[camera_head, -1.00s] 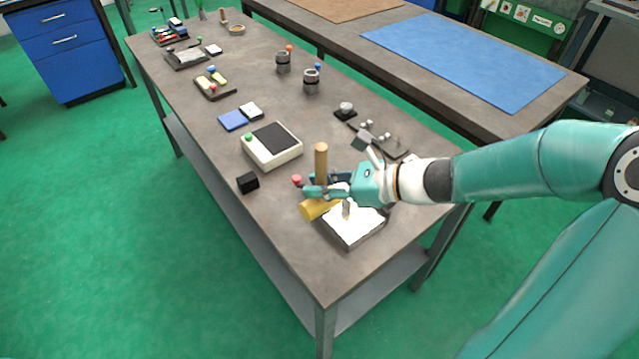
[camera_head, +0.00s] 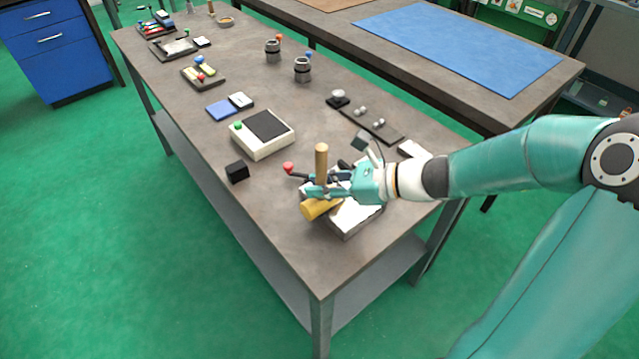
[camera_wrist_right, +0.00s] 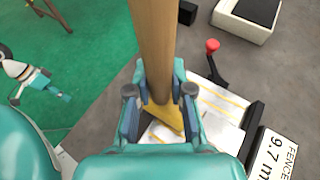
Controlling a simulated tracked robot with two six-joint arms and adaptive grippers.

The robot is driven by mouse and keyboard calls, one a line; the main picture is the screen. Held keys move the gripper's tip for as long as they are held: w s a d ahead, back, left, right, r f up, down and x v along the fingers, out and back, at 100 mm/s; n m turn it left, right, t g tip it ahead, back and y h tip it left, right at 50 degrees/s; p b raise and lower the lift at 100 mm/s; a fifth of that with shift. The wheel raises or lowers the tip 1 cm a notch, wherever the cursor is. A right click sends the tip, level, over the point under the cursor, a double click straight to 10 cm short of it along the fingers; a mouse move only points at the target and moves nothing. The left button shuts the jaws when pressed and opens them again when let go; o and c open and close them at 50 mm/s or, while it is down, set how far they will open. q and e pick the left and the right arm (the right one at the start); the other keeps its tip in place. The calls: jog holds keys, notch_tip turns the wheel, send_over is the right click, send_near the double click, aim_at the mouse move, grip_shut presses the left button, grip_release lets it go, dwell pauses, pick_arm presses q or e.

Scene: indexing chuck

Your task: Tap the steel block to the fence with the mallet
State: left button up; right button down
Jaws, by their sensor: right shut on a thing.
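My right gripper (camera_head: 318,191) is shut on the wooden handle of the mallet (camera_head: 321,160). The handle stands upright and the yellow head is low, over the left side of a pale metal plate (camera_head: 357,217). In the right wrist view the handle (camera_wrist_right: 153,40) rises between the fingers, and the plate (camera_wrist_right: 218,107) shows yellow lines. A FENCE label (camera_wrist_right: 276,160) is at the lower right there. I cannot pick out the steel block for certain; the gripper and mallet cover part of the plate. My left gripper (camera_wrist_right: 58,93) shows small at the left of the wrist view, its jaws unclear.
A red-knobbed lever (camera_head: 288,167) stands close left of the mallet. A black block (camera_head: 237,172) and a cream box with a dark top (camera_head: 262,133) are farther left. A dark strip with small metal parts (camera_head: 375,125) lies behind. The near table corner is clear.

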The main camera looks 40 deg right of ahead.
jog(key=shift+r, duration=0.1)
jog(key=shift+w+d+p, duration=0.1)
jog(key=shift+d+p, duration=0.2)
jog(key=shift+d, duration=0.65)
jog(key=shift+a, duration=0.15)
jog(key=shift+a, duration=0.45)
jog(key=shift+d, duration=0.1)
jog(key=shift+d, duration=0.8)
jog(key=shift+a, duration=0.15)
jog(key=shift+a, duration=0.45)
jog(key=shift+d, duration=0.1)
